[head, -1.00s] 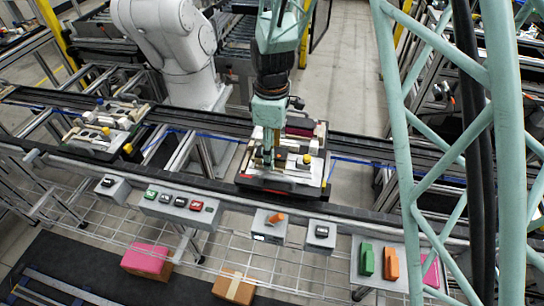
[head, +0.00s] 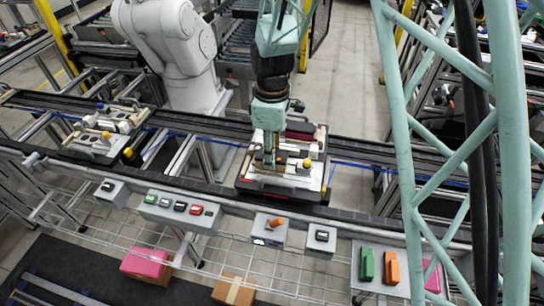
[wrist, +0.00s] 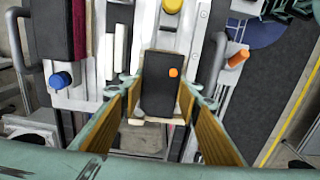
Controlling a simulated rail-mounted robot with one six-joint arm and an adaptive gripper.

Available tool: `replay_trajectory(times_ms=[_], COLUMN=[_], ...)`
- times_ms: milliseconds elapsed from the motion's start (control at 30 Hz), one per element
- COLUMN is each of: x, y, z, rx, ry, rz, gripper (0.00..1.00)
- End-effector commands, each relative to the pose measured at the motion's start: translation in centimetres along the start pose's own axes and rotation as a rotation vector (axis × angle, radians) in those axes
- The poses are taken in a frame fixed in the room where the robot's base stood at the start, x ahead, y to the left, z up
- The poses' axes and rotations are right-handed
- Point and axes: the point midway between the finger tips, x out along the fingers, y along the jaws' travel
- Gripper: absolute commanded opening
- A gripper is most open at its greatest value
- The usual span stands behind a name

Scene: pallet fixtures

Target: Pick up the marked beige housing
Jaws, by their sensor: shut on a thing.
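My gripper (wrist: 165,108) points down at the pallet fixture (head: 250,187), with its tan-padded fingers on either side of a block. In the wrist view this block, the marked housing (wrist: 157,98), shows a dark top face with an orange dot and a pale beige edge at its lower end. My gripper is shut on it. In the head view my gripper (head: 269,158) stands over the fixture's left middle part. The fingers hide most of the housing there, and I cannot tell whether it is clear of its seat.
A yellow knob (head: 307,163) stands right of my gripper on the same fixture. A dark red block (wrist: 79,28) and a blue knob (wrist: 62,80) lie to the left in the wrist view. Button boxes (head: 180,208) line the front rail. A second fixture (head: 105,135) stands left.

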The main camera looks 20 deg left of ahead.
Motion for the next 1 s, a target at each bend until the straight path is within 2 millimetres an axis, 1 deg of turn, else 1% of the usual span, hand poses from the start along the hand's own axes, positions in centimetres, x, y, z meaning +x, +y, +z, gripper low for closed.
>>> replay_trajectory(times_ms=[467,767,1000], x=[-3.1,-3.3,-3.7], y=[0.0,-2.6,-6.2], z=[0.0,1.4,3.4], rx=[0.000,0.000,0.000], ry=[0.001,0.000,-0.001], rz=[0.001,0.000,-0.001], gripper=[0.18,0.18,0.18])
